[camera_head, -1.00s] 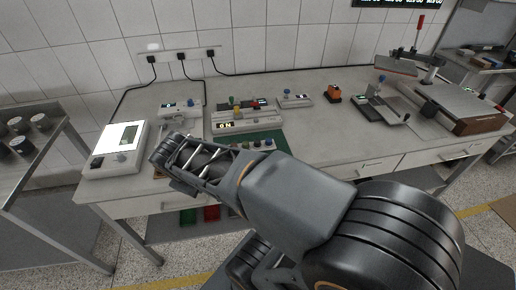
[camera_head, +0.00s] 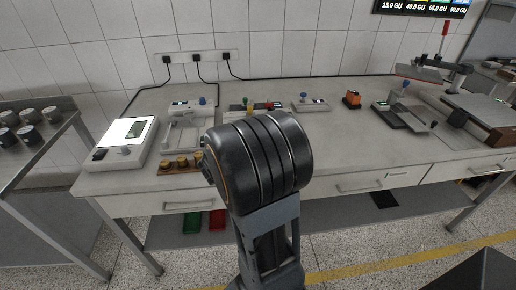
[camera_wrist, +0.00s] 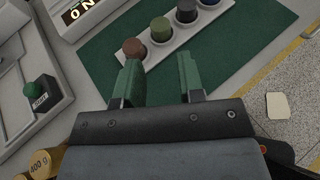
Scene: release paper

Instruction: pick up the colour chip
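A small cream rounded square (camera_wrist: 278,106) lies on the speckled floor at the right of the wrist view, beyond the bench edge. It may be the colour chip, but I cannot be sure. I make out no chip in the head view. My gripper (camera_wrist: 160,76) is open, with its two green fingers apart and nothing between them. It is over the green mat (camera_wrist: 225,65), just short of a pale strip (camera_wrist: 178,42) with several coloured round knobs. In the head view my own arm hides the gripper and most of the mat.
The workbench (camera_head: 345,150) carries several instruments. Weights, one marked 400 g (camera_wrist: 43,160), sit at the lower left in the wrist view. A side table (camera_head: 50,150) stands at left.

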